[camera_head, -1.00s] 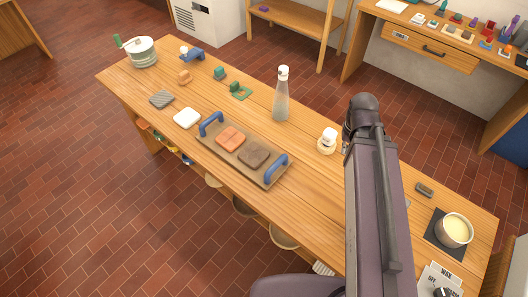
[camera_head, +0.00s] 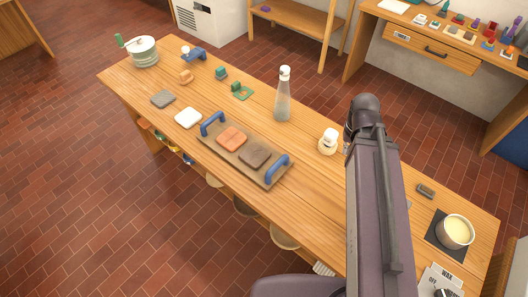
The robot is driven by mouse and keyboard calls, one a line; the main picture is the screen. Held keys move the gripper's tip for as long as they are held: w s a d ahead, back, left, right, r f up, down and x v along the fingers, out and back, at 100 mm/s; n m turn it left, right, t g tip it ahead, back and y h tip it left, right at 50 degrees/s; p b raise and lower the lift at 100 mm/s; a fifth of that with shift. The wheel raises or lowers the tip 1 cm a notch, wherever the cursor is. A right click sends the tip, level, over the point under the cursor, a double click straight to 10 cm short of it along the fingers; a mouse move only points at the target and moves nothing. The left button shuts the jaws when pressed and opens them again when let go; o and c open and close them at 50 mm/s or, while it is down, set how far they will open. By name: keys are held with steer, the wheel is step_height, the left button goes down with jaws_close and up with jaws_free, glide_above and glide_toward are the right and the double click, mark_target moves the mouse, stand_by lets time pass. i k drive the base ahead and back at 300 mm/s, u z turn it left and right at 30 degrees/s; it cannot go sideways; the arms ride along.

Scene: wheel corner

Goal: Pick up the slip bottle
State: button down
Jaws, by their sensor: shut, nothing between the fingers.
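A tall, clear greyish bottle (camera_head: 283,98) with a white cap stands upright near the back edge of the wooden workbench (camera_head: 310,195). A small squat container (camera_head: 328,142) with a white top and a cream base stands to its right, close to my arm. No label can be read, so I cannot tell which of the two is the slip bottle. My arm crosses the right part of the bench, just right of the squat container. My gripper is hidden behind my arm link.
A tray (camera_head: 218,150) with blue handles holds orange and brown blocks left of the tall bottle. A cream-filled pot (camera_head: 455,232) stands on a dark mat at the right end. A green-handled pot (camera_head: 143,51) stands at the far left. Bare wood lies between tray and arm.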

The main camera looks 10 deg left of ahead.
mark_target(330, 137)
steer(key=u, duration=0.55)
steer(key=k, duration=0.9)
steer(key=z, duration=0.3)
steer(key=i, duration=0.5)
steer(key=z, duration=0.05)
